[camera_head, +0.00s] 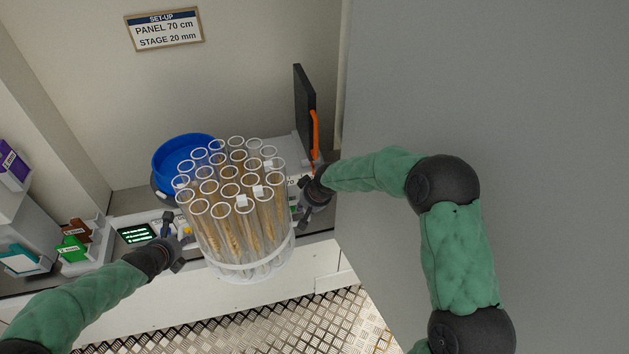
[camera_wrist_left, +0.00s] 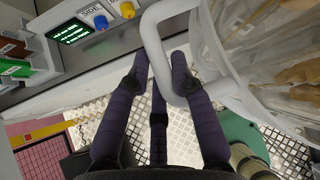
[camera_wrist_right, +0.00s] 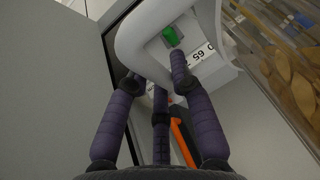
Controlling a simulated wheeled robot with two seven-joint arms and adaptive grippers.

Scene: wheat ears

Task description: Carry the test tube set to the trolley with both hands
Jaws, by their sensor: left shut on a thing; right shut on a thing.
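The test tube set (camera_head: 245,266) is a round white rack of several clear tubes with white rims, most holding tan wheat ears. It looks upright, at the bench's front edge and partly over the floor. My left gripper (camera_head: 176,251) is at its left side, shut on a white loop handle (camera_wrist_left: 155,40). My right gripper (camera_head: 312,196) is at its right side, shut on the other white handle (camera_wrist_right: 135,35). The rack's side also shows in the left wrist view (camera_wrist_left: 255,85). No trolley can be made out.
A blue bowl (camera_head: 170,158) stands behind the tubes on the bench. A dark upright panel with an orange part (camera_head: 316,135) is behind my right gripper. A large grey surface (camera_head: 560,120) fills the right. Small boxes (camera_head: 72,248) stand at left. Patterned metal floor (camera_head: 300,325) lies in front.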

